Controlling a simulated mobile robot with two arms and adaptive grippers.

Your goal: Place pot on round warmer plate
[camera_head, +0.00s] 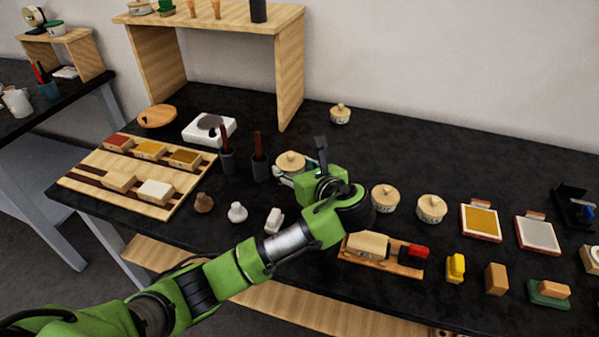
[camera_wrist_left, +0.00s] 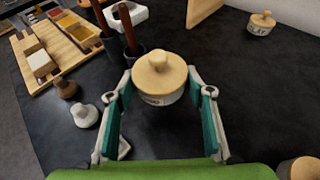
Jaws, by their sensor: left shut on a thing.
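A small white pot with a tan wooden lid and knob (camera_head: 290,161) is near the middle of the table in the head view, partly hidden by my arm. It also shows in the left wrist view (camera_wrist_left: 158,80), upright between the two fingers. My left gripper (camera_wrist_left: 160,95) is shut on this pot. I cannot tell whether the pot touches the table. The round warmer plate (camera_head: 209,126) is a grey disc on a white square base, behind and to the left of the pot. The base is partly seen at the top of the left wrist view (camera_wrist_left: 127,17). My right gripper is not in view.
Two dark cups with brown-handled tools (camera_head: 228,160) stand between pot and warmer. A wooden board with colour trays (camera_head: 95,165) lies left. Similar lidded pots (camera_head: 385,200) stand right, and one at the back (camera_head: 340,115). A wooden shelf (camera_head: 290,75) rises behind.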

